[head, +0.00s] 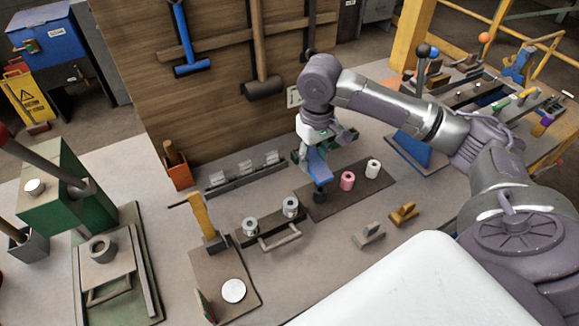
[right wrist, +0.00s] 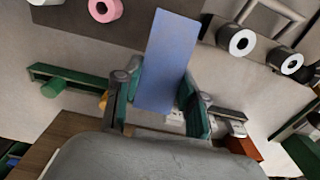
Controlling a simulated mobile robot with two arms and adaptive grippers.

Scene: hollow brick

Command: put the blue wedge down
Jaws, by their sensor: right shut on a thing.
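The blue wedge (head: 318,165) is a flat, tapering blue piece. My right gripper (head: 322,146) is shut on it and holds it above the bench, near the left part of a dark mat (head: 374,187). In the right wrist view the wedge (right wrist: 167,60) stands out between the two fingers of the gripper (right wrist: 162,98). In the head view its lower end overlaps a small black piece (head: 319,194); I cannot tell whether they touch. My left gripper is not in view.
A pink roll (head: 347,181) and a white roll (head: 373,168) stand on the mat. Two metal-topped rolls (head: 290,207) stand on a handled dark holder to the left. A slotted rack (head: 245,177) lies behind. Bare bench (head: 325,235) shows in front of the mat.

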